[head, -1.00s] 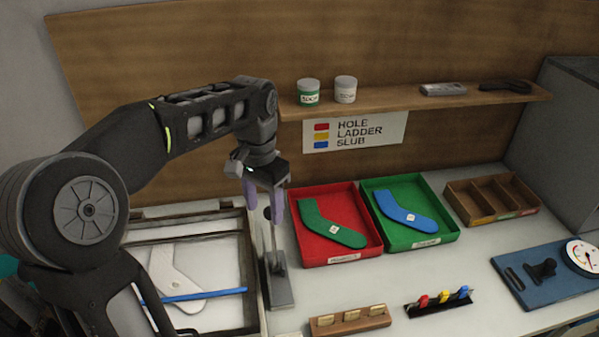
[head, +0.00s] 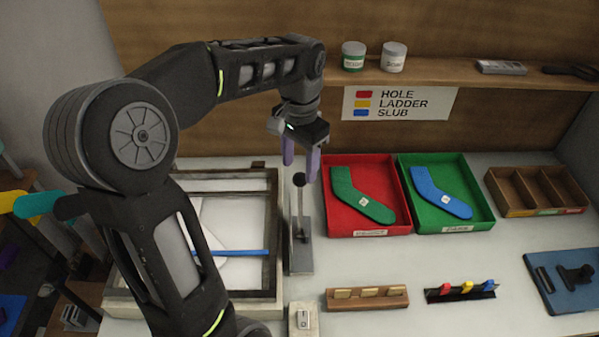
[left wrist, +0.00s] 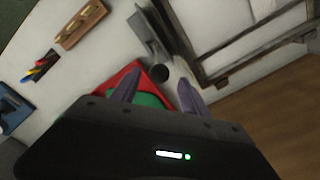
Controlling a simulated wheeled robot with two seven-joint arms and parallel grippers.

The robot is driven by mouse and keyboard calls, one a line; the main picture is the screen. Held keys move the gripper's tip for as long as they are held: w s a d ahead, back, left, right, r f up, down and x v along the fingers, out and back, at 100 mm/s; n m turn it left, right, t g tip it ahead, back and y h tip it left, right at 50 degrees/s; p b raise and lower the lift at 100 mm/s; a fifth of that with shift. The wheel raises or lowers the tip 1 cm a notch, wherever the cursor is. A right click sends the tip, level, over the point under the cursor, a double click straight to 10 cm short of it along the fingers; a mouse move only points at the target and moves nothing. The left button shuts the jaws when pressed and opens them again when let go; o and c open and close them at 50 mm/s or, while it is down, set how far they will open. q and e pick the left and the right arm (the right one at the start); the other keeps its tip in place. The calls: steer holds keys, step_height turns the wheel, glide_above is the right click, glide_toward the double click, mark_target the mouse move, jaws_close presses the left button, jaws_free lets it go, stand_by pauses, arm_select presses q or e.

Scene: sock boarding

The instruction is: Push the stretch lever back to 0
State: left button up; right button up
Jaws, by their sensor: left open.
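The stretch lever is a thin upright rod with a dark round knob (head: 299,180) on a grey metal base (head: 301,259), just right of the wooden frame. My left gripper (head: 300,174) is open, pointing down at the top of the lever. Its two purple fingers appear on either side of the knob, with a gap. In the left wrist view the knob (left wrist: 160,73) shows between the open fingers (left wrist: 159,90); whether either finger touches it, I cannot tell. No scale or 0 mark is legible. My right gripper is not in view.
A wooden frame (head: 275,225) holding a white sheet and a blue bar lies left of the lever. A red tray (head: 342,224) and a green tray (head: 470,223), each with a sock shape, stand right. A wooden block (head: 367,304) and colored clips (head: 467,287) lie in front.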

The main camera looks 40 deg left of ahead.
mark_target(299, 174)
arm_select(q)
steer(key=shift+f, duration=1.9)
jaws_close()
